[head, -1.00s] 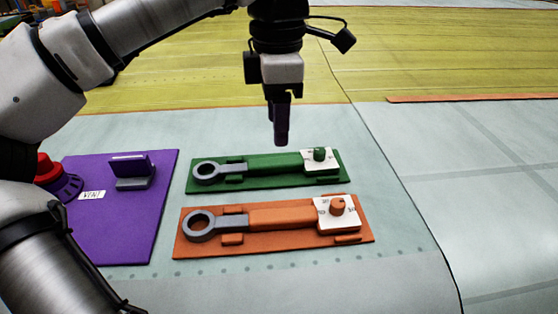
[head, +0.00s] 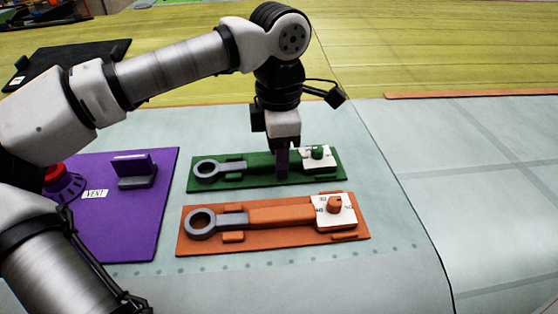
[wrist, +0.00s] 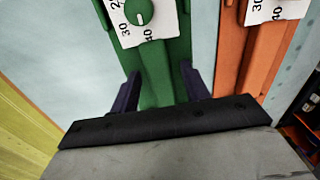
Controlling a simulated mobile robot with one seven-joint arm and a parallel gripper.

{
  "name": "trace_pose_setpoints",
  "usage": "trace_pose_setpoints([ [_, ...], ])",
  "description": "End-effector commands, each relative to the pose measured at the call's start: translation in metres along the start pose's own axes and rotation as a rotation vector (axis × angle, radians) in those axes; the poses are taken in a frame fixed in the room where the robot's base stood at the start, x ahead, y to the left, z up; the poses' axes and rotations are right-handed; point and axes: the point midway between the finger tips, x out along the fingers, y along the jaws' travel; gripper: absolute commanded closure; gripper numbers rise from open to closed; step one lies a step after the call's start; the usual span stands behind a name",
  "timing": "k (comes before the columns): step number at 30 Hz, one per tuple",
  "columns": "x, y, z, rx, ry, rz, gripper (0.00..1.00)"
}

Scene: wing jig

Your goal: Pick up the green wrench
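The green wrench (head: 257,167) lies on a green board (head: 204,186), with its grey ring end to the left and its green handle running right. My gripper (head: 282,168) points down over the handle, near the white dial plate. In the wrist view my gripper (wrist: 160,88) is open, with one dark finger on each side of the green handle (wrist: 157,80). I cannot tell whether the fingers touch it. My gripper hides part of the handle in the head view.
A white dial plate with a green knob (head: 317,152) sits at the board's right end. An orange wrench (head: 280,214) lies in front on an orange board (head: 200,247). A purple board (head: 125,228) with a red and purple knob is at the left. Clear surface lies to the right.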

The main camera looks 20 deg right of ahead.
Motion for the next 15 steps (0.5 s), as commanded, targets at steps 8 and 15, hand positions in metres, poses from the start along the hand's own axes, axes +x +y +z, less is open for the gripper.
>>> trace_pose_setpoints([
  [8,-0.0004,0.0000,0.0000,0.000,0.000,0.000,0.91],
  [15,-0.0011,0.0001,0.0001,0.000,0.000,0.001,1.00],
])
